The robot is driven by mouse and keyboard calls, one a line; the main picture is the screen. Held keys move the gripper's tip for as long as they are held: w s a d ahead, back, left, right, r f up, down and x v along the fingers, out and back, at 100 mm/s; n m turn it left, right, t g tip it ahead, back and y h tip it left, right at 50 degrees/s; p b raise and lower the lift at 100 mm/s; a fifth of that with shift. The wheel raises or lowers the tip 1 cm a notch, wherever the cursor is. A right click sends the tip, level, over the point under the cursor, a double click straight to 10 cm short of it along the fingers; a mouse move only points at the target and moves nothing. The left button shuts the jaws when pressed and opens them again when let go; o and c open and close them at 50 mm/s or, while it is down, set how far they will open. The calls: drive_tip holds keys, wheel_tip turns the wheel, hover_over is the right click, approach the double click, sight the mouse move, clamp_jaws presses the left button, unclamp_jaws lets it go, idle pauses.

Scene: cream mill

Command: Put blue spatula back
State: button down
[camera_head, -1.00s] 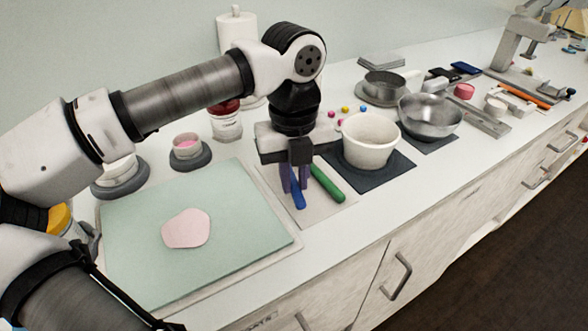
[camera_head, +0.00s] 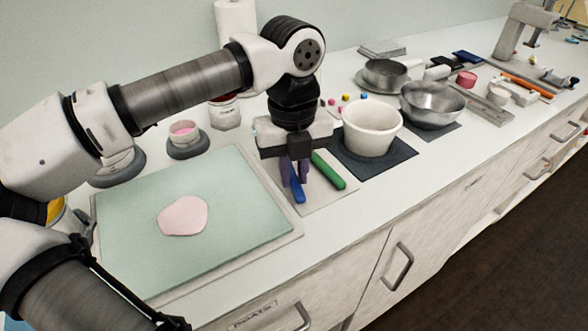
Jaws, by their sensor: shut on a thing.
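The blue spatula (camera_head: 298,194) shows only as a blue handle. It is at the light tray or mat (camera_head: 322,203) between the green board and the white bowl. My gripper (camera_head: 294,180) points down over this mat, with its fingers shut on the blue handle. The far part of the spatula is hidden behind my gripper. I cannot tell whether the spatula touches the mat. A green-handled tool (camera_head: 328,170) lies on the same mat, just right of my gripper.
A green board (camera_head: 130,240) with a pink disc of dough (camera_head: 182,215) lies to the left. A white bowl (camera_head: 371,128) stands on a dark mat (camera_head: 375,165) to the right. A metal bowl (camera_head: 432,104) is beyond.

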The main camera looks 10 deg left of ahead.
drive_tip(key=shift+f+b, duration=0.45)
drive_tip(key=shift+b, duration=0.1)
idle(0.4)
drive_tip(key=c, duration=1.3)
unclamp_jaws()
drive_tip(key=r+p, duration=0.3)
drive_tip(key=r, duration=0.1)
drive_tip(key=r+p, duration=0.3)
drive_tip(key=r, duration=0.2)
drive_tip(key=r+p, duration=0.2)
drive_tip(key=r, duration=0.3)
drive_tip(key=shift+w+a+p, duration=0.15)
drive_tip(key=shift+w+p, duration=0.1)
drive_tip(key=shift+p, duration=0.15)
